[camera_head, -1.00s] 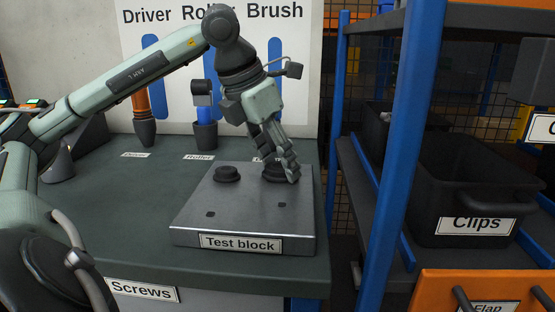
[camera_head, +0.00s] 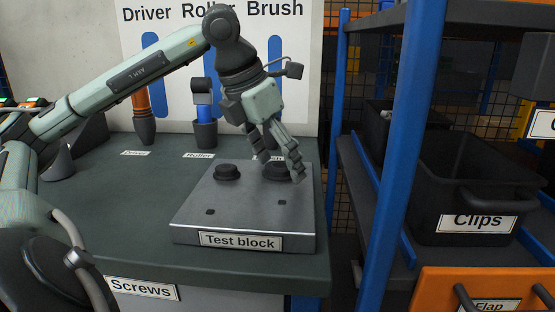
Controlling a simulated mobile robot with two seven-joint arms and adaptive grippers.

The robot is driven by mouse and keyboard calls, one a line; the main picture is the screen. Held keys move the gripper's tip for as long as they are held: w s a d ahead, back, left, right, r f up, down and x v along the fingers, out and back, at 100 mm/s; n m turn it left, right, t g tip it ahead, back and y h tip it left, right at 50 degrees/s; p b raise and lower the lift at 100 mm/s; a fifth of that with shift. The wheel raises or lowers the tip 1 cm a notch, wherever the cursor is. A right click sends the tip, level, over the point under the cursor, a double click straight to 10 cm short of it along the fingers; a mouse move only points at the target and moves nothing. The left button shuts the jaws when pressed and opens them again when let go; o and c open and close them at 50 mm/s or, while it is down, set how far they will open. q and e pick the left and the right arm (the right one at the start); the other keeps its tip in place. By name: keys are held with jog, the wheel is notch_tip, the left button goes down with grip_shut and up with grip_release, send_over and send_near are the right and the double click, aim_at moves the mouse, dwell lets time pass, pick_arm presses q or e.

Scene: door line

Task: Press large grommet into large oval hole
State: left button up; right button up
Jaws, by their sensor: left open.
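The test block (camera_head: 245,212) is a grey metal slab with a sloping top on the workbench. A black grommet (camera_head: 227,172) sits in its upper left. A second black grommet (camera_head: 275,172) sits at its upper right, partly hidden by my left gripper (camera_head: 281,167). I cannot tell how deep that grommet is seated. My left gripper is open, with its fingers pointing down around the right grommet. Two small dark holes show in the front part of the block, one at left (camera_head: 210,212) and one at right (camera_head: 281,203). My right gripper is not in view.
A driver (camera_head: 143,118) and a roller (camera_head: 204,115) stand behind the block under the tool board. A blue rack post (camera_head: 398,150) rises right of the bench, beside a black clips bin (camera_head: 465,185). The bench left of the block is clear.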

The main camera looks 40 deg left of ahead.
pick_arm(q)
jog(key=shift+v, duration=3.75)
jog(key=shift+d, duration=0.1)
